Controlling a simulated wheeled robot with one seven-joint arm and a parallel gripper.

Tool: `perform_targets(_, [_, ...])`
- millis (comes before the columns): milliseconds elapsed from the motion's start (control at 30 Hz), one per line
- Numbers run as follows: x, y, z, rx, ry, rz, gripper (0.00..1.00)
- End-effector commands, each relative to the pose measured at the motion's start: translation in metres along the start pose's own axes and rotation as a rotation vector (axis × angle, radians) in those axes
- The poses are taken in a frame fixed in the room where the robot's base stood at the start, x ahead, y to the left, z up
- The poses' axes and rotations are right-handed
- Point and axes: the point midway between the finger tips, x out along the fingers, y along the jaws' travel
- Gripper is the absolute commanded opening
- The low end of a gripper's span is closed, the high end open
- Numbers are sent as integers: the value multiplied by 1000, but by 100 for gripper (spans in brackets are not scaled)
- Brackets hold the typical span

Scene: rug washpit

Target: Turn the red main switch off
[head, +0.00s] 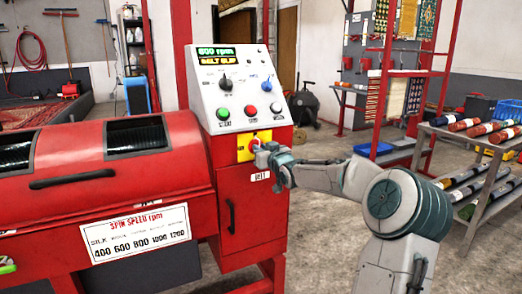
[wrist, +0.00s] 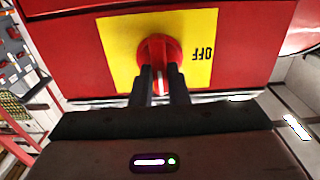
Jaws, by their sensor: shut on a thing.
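The red main switch (wrist: 158,48) is a round red knob with a grip bar on a yellow plate (wrist: 118,42). In the wrist view the word OFF shows upside down to the right of the knob, and the bar with its white mark points down, not at OFF. My gripper (wrist: 161,84) has its two dark fingers shut on the bar, one on each side. In the head view my gripper (head: 261,153) reaches the yellow plate (head: 246,141) on the red machine's front and hides most of the knob.
Above the switch, a grey control panel (head: 236,88) carries dials, green, red and white buttons, and a display (head: 216,55) reading "600 rpm" and "BELT SLIP". The machine's drum cover (head: 90,150) lies left. A rack of rolled rugs (head: 478,160) stands right. Floor between is clear.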

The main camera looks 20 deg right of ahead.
Motion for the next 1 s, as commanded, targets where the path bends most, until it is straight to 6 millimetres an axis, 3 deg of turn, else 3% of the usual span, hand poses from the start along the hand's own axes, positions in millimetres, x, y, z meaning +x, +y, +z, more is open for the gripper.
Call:
perform_targets(367, [0, -2, 0, -180, 0, -1, 0])
perform_targets(1000, [0, -6, 4, -779, 1, -1, 0])
